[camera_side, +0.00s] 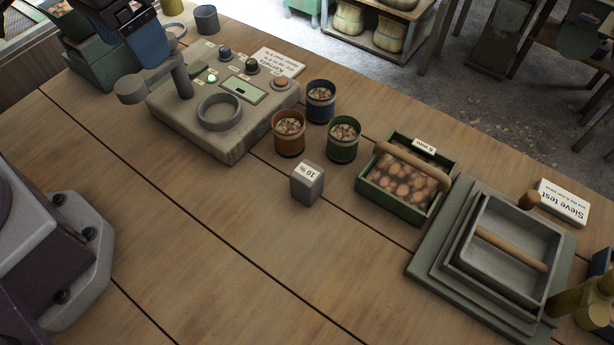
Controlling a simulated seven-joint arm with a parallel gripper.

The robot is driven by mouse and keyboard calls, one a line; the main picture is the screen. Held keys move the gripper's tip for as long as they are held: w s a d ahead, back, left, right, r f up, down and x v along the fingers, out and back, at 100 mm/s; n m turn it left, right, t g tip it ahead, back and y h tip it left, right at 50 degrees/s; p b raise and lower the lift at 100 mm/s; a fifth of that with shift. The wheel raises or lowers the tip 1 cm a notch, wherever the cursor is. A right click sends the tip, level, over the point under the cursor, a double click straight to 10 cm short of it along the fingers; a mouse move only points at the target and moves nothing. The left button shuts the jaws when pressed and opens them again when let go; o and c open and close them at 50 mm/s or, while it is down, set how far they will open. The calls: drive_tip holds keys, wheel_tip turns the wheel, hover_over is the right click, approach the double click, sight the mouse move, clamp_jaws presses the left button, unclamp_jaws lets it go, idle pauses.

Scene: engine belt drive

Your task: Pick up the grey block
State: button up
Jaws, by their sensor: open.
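The grey block (307,183) is a small upright block with a white "10 %" label on its top. It stands on the wooden table, just in front of the brown and green cups. My gripper (150,55) shows at the top left as a dark body with a blue lower part, cut off by the picture edge. It is open, above the far left of the grey machine, well away from the block. Its individual fingers are hard to make out.
Behind the block stand a brown cup (289,133), a blue cup (320,101) and a green cup (342,138). A green crate (380,203) is to its right, then a sieve stack (430,252). A grey machine (205,140) is at left. The front table is clear.

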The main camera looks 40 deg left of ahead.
drive_tip(key=w+d+f+n+g, duration=0.1)
drive_tip(key=w+d+f+n, duration=0.2)
drive_tip(key=d+f, duration=0.25)
drive_tip(key=n, duration=1.5)
approach(307, 172)
drive_tip(key=shift+s+d+n+y, duration=0.15)
drive_tip(key=shift+d+n+y, duration=0.15)
drive_tip(key=shift+n, duration=0.1)
wheel_tip(307, 172, down, 7)
drive_tip(key=shift+r, duration=0.1)
drive_tip(key=shift+w+f, duration=0.1)
drive_tip(key=shift+f, duration=1.35)
drive_tip(key=shift+w+f, duration=0.15)
drive_tip(key=shift+f, duration=1.35)
drive_tip(key=c, duration=1.1)
